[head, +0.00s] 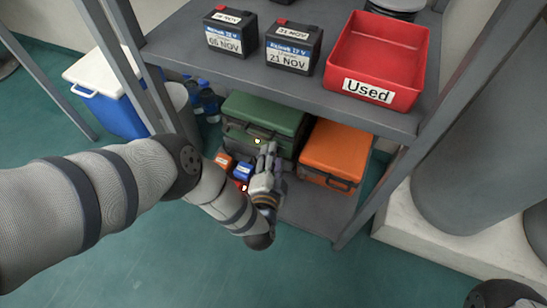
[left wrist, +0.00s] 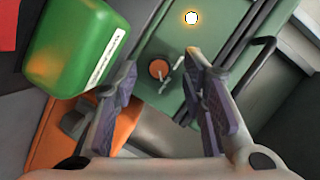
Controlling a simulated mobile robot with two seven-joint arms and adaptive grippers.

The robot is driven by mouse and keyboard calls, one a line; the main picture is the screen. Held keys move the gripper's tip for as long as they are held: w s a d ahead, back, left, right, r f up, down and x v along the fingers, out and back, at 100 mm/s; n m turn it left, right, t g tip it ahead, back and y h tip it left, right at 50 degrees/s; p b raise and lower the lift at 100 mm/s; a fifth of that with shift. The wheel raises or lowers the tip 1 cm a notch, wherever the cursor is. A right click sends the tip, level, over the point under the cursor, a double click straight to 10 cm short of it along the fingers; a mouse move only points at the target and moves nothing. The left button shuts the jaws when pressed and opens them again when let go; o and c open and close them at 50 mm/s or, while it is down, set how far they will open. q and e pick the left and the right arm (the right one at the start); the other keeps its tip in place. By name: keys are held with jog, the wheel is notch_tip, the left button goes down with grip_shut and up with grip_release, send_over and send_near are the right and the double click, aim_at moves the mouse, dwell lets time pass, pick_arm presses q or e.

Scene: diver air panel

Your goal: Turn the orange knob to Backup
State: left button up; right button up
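A small round orange knob (left wrist: 158,69) sits on a green surface in the left wrist view, with small silver pieces beside it. Any Backup marking is too small to read. A bright round light (left wrist: 191,17) shows above it. My left gripper (left wrist: 160,85) is open, with its two purple-padded fingers apart and nothing between them. The knob appears beyond the fingertips, in line with the gap; I cannot tell the distance. In the head view my left gripper (head: 268,152) is in front of a green case (head: 262,112) on the lower shelf, hiding part of it. My right gripper is not in view.
An orange case (head: 335,150) stands right of the green case. The upper shelf (head: 260,75) overhangs them, carrying two dark batteries (head: 230,32) (head: 292,46) and a red "Used" bin (head: 378,60). A green container (left wrist: 75,45) is close at left in the wrist view.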

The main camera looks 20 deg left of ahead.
pick_arm(q)
jog(key=v, duration=1.2)
